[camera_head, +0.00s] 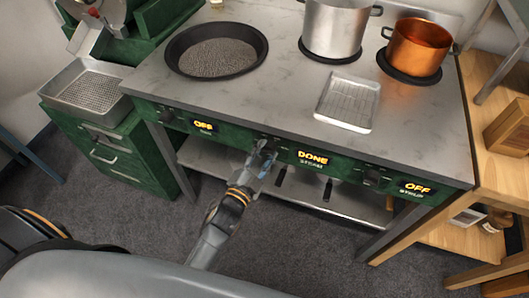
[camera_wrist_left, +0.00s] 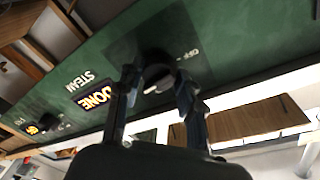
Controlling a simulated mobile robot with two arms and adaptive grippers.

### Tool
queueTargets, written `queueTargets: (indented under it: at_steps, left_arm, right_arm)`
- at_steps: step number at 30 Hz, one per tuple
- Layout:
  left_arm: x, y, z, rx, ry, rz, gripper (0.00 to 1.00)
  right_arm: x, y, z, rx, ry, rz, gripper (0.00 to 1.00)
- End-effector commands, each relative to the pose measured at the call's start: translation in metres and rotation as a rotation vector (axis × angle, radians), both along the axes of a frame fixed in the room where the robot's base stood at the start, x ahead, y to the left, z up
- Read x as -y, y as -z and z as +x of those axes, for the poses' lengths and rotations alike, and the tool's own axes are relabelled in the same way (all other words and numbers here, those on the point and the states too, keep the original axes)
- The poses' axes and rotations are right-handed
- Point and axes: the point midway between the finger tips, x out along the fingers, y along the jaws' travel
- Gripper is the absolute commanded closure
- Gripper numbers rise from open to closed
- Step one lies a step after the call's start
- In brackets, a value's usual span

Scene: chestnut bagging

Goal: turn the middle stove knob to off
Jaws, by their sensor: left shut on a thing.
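The middle stove knob (camera_wrist_left: 158,72) is dark and round on the green front panel (camera_wrist_left: 215,40). My left gripper (camera_wrist_left: 160,85) has its two fingers on either side of the knob and is shut on it. In the head view the left gripper (camera_head: 262,154) reaches the panel just left of the lit display reading DONE (camera_head: 312,158), and it mostly hides the knob. The left knob (camera_head: 166,117) is by a display reading OFF (camera_head: 203,125). The right knob (camera_head: 373,175) is by another display reading OFF (camera_head: 417,188). My right gripper is not in view.
On the stove top (camera_head: 285,90) stand a black pan (camera_head: 187,70), a steel pot (camera_head: 333,30), a copper pot (camera_head: 418,48) and a wire-racked tray (camera_head: 347,101). A lower shelf (camera_head: 340,200) lies under the panel. A wooden table (camera_head: 485,110) stands at right, a green cabinet (camera_head: 100,150) at left.

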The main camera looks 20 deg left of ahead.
Motion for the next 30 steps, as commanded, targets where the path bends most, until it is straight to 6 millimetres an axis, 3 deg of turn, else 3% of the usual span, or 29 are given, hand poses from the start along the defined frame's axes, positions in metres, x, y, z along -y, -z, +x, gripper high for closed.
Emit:
queueTargets:
  at_steps: [30]
  left_arm:
    - [0.002,0.003,0.0,-0.034,-0.001,-0.946,0.94]
  right_arm:
    - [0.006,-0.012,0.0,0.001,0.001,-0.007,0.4]
